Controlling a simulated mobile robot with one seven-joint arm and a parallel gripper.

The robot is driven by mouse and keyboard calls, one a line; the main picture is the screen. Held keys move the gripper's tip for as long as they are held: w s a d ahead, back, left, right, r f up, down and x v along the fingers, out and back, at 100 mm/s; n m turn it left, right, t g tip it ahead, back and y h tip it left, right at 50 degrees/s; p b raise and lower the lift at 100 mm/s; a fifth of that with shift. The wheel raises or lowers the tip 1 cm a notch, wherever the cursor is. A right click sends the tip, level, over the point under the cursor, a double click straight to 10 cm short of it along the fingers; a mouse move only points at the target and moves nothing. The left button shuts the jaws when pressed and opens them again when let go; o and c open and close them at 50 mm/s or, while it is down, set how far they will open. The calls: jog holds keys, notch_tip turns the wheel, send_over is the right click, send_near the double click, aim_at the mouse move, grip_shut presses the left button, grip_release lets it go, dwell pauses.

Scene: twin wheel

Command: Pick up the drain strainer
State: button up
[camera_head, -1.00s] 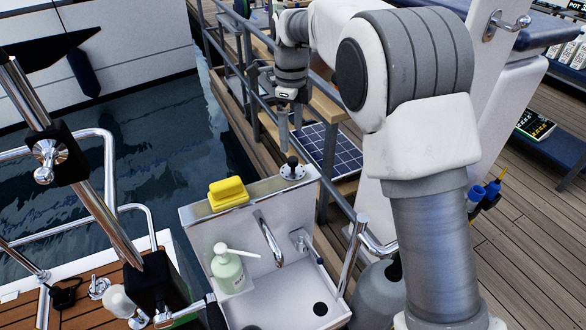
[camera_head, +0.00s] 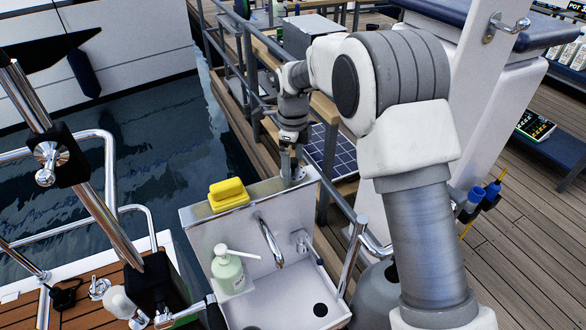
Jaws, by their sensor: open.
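The drain strainer (camera_head: 299,175) is a small pale disc at the right end of the sink's back ledge. My gripper (camera_head: 291,172) points down right over it, with its open fingers at the strainer. The fingers hide most of the strainer, including its black knob. I cannot tell whether the fingers touch it or stand on both sides of the knob.
A yellow sponge (camera_head: 228,194) lies on the same ledge to the left. Below are a faucet (camera_head: 270,242), a soap bottle (camera_head: 228,270) and the white sink basin (camera_head: 290,290) with a dark drain hole. A railing post (camera_head: 353,258) stands to the right.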

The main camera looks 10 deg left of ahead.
aim_at(293, 159)
jog(key=c, duration=1.3)
jog(key=shift+r, duration=0.15)
notch_tip(293, 159, up, 4)
jog(key=shift+r, duration=0.1)
jog(key=d+r, duration=0.2)
jog(key=d, duration=0.2)
jog(key=s+d+r, duration=0.1)
jog(key=d+r, duration=0.1)
jog(key=d, duration=0.1)
jog(key=d+r+b, duration=0.1)
jog(key=d+r, duration=0.1)
jog(key=d, duration=0.2)
jog(key=shift+s+d+r, duration=0.15)
jog(key=shift+d+r, duration=0.15)
